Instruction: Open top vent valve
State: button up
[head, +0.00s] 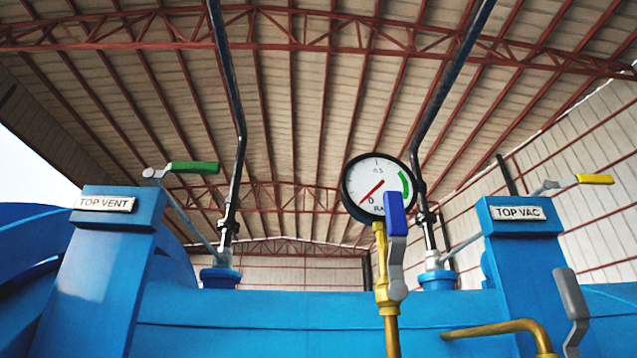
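The top vent valve's green lever handle (194,168) shows in the head view at the left. It lies roughly level and points right from its silver pivot (153,173). It sits above a blue post bearing the "TOP VENT" label (104,204). A thin rod (188,216) runs from the pivot down to the fitting at the base of the left pipe (222,260). My gripper is not in view.
A pressure gauge (365,200) stands mid-view, its needle near 0. A blue-handled valve (396,225) is in front of it. The "TOP VAC" post (517,212) with a yellow lever (594,179) stands right. A grey lever (571,295) and brass pipe (500,328) are lower right.

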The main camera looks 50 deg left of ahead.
aim_at(177, 166)
jog(key=z, duration=0.3)
jog(key=k, duration=0.65)
jog(key=u, duration=1.45)
